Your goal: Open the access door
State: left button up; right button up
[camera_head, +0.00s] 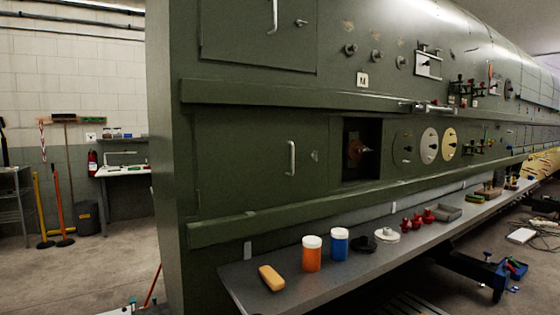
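A green panel door (245,165) with a white vertical bar handle (291,158) is set low in the green fuselage side, between two horizontal rails. It looks flush and closed. A small fitting (315,156) sits to the right of its handle. A second green panel door (240,40), higher up, has its own white handle (273,17) and a small latch (301,23); it also looks closed, and its top is cut off. I cannot tell which one is the access door. Neither of my grippers is in view.
Right of the lower door is a dark square recess (350,176) with a brownish fitting inside. Below, a grey shelf (295,290) juts out, bearing an orange jar (312,257), a blue jar (339,245), a yellow block (271,278) and red parts. Floor (100,265) at left is open.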

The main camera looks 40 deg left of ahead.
aim_at(246, 159)
jog(key=u, duration=0.05)
jog(key=k, duration=1.05)
jog(key=u, duration=0.05)
jog(key=i, duration=0.55)
jog(key=u, duration=0.4)
